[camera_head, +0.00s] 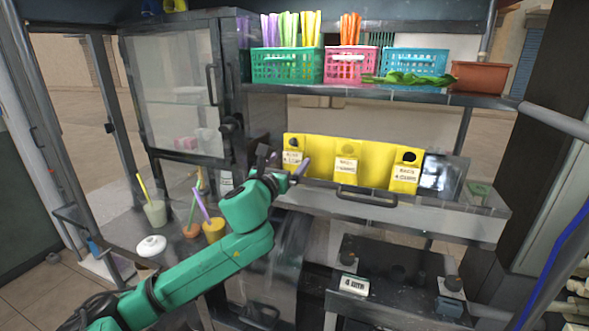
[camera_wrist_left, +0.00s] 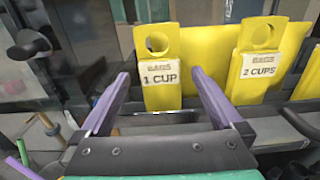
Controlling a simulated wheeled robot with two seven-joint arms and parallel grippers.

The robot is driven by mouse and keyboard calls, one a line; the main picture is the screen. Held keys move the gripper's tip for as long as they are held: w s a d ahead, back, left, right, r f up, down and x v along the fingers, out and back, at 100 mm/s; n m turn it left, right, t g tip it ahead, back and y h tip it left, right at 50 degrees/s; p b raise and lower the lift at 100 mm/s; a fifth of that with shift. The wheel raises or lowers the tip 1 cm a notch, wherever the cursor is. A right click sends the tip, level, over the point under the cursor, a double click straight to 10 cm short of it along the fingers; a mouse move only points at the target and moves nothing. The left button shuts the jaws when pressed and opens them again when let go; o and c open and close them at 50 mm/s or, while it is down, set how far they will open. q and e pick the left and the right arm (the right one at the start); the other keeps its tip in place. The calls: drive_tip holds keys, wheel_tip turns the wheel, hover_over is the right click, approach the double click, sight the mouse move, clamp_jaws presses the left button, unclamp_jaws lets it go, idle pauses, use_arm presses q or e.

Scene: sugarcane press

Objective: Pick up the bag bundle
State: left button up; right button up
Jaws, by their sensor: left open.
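Several yellow bag bundles with round holes at the top stand in a row in a yellow holder on the counter. The "1 CUP" bundle (camera_head: 293,146) is at the left, and it also shows in the left wrist view (camera_wrist_left: 161,97). The "2 CUPS" bundle (camera_head: 346,166) is in the middle, also in the left wrist view (camera_wrist_left: 250,88). A third bundle (camera_head: 405,176) is at the right. My left gripper (camera_head: 287,167) is open and empty, in front of the "1 CUP" bundle. In the left wrist view its purple fingers (camera_wrist_left: 158,84) lie on either side of that bundle's lower part.
A shelf above holds a green basket (camera_head: 287,66), a pink basket (camera_head: 343,66), a blue basket (camera_head: 414,62) and a brown box (camera_head: 480,76). A glass-doored cabinet (camera_head: 175,85) stands at the left. Cups with straws (camera_head: 214,229) stand below it. A dark tablet (camera_head: 441,175) is right of the bundles.

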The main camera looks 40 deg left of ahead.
sight(292, 157)
use_arm(q)
drive_tip(key=p+x, duration=0.3)
drive_tip(key=x, duration=0.2)
drive_tip(key=shift+w+a+r, duration=0.1)
drive_tip(key=shift+w, duration=0.2)
drive_tip(key=c, duration=1.2)
drive_tip(key=shift+o, duration=0.2)
